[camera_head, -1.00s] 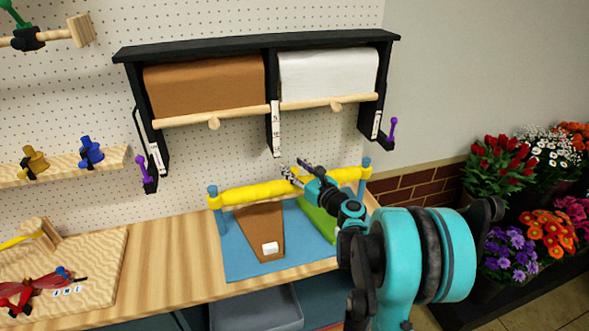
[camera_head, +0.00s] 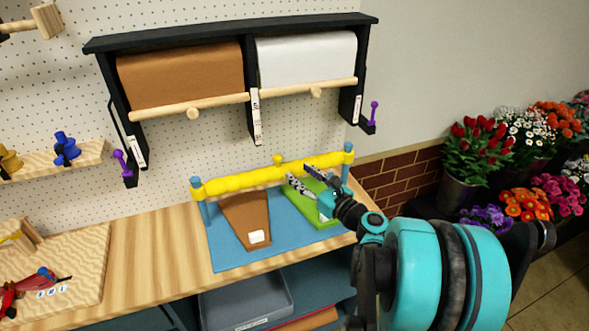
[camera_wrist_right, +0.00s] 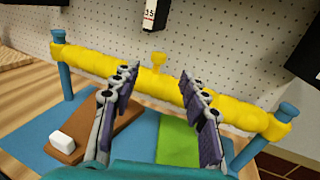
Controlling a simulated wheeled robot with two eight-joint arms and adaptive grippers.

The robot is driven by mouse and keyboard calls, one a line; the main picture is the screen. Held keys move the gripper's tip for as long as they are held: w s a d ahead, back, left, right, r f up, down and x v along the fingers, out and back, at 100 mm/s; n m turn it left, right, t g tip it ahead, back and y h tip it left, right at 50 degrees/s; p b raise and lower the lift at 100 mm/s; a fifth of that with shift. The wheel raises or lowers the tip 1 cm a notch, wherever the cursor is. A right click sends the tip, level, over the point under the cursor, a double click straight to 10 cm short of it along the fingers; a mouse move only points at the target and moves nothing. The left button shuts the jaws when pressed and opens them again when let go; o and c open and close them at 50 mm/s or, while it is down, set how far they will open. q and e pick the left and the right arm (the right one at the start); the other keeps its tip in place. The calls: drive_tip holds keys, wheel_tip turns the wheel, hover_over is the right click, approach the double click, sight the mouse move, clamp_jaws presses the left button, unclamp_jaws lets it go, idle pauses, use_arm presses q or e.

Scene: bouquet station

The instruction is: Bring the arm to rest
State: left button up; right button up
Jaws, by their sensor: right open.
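My right gripper (camera_head: 308,178) is open and empty. In the head view it hangs over the green sheet (camera_head: 325,212) at the right part of the blue mat (camera_head: 225,255), in front of the yellow bar (camera_head: 235,184). In the right wrist view its two fingers (camera_wrist_right: 156,105) stand apart, with the yellow bar (camera_wrist_right: 150,82) beyond them and the green sheet (camera_wrist_right: 178,143) below. My right arm reaches in from the lower right. My left gripper is not in view.
A brown board (camera_head: 243,222) with a white block (camera_head: 257,237) lies on the mat. A paper rack (camera_head: 230,32) with brown and white rolls hangs above. Potted flowers (camera_head: 478,145) stand at the right. A grey bin (camera_head: 245,300) sits below the bench.

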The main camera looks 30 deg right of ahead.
drive_tip(key=shift+s, duration=0.1)
idle(0.4)
drive_tip(key=s+a+f+n+g+y, duration=0.1)
drive_tip(key=s+a+f+n+g, duration=0.2)
drive_tip(key=a+n, duration=0.65)
drive_tip(key=s+a+f+n+g+y, duration=0.2)
drive_tip(key=a+f+n+g, duration=0.15)
drive_tip(key=a+n, duration=0.6)
drive_tip(key=s+a+f+n+g+h, duration=0.3)
drive_tip(key=s+n, duration=0.8)
drive_tip(key=n, duration=0.5)
drive_tip(key=shift+f+g+h, duration=0.15)
drive_tip(key=shift+g+h, duration=0.45)
drive_tip(key=shift+g, duration=0.15)
